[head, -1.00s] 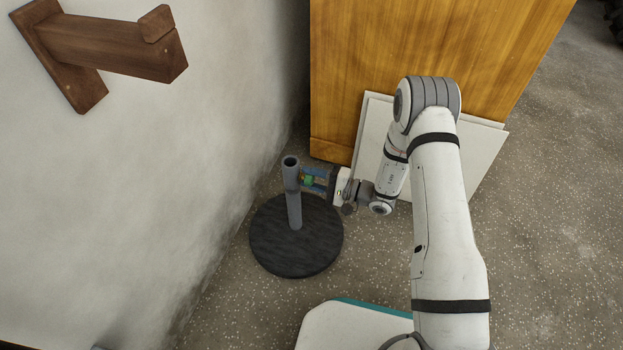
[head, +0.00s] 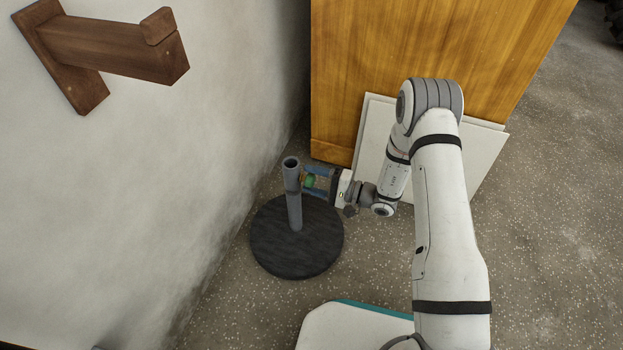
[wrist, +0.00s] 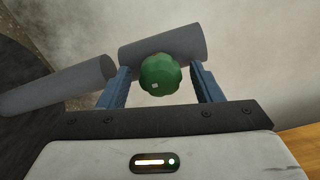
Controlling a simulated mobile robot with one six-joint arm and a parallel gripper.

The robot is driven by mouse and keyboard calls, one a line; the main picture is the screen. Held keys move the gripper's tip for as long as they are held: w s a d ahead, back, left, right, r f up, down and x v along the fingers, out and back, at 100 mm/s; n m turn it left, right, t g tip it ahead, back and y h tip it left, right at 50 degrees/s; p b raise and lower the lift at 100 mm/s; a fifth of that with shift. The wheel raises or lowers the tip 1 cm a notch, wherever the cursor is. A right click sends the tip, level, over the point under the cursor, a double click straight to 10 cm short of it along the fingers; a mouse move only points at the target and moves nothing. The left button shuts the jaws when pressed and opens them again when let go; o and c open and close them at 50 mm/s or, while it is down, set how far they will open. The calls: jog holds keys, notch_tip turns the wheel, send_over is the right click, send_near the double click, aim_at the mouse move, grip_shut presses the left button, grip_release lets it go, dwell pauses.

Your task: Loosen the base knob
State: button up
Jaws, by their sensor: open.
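The green base knob (wrist: 160,75) sits on the side of the grey upright tube (head: 292,185), which stands on a round black base (head: 275,250). My gripper (head: 310,182) reaches in from the right of the tube. In the wrist view its two blue fingers (wrist: 158,85) stand apart, one on each side of the knob, with a visible gap on both sides. The tube (wrist: 170,45) shows behind the knob. In the head view the knob (head: 309,181) is small and partly hidden between the fingers.
A white wall (head: 130,190) with a wooden bracket (head: 115,45) is on the left. A wooden cabinet (head: 380,50) with pale panels (head: 470,160) leaning on it stands behind my arm. Speckled floor is open on the right.

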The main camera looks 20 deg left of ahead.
jog(key=d+p, duration=0.2)
jog(key=d, duration=0.5)
jog(key=shift+s, duration=0.3)
jog(key=shift+d, duration=0.1)
jog(key=s+d+r+n+g+h+p, duration=0.1)
jog(key=s+r+g+h+p, duration=0.3)
jog(key=r, duration=0.7)
jog(key=s+d+r+n+p, duration=0.1)
jog(key=d+r+n+p, duration=0.1)
jog(key=r+p, duration=0.6)
jog(key=s+d+r+n+g+h+p, duration=0.1)
jog(key=s+r+g+h+p, duration=0.15)
jog(key=r, duration=1.05)
jog(key=s+d+r+t+h+p, duration=0.2)
jog(key=d+r+p, duration=0.4)
jog(key=r, duration=0.5)
jog(key=s+d+r+t+h+p, duration=0.3)
jog(key=s+d+r+h+p, duration=0.2)
jog(key=r, duration=0.6)
jog(key=s+d+r+t+h+p, duration=0.3)
jog(key=d+r+p, duration=0.5)
jog(key=r, duration=0.3)
jog(key=shift+s+d+m+h, duration=0.15)
jog(key=shift+s+m+h, duration=0.15)
jog(key=shift+s+h, duration=0.5)
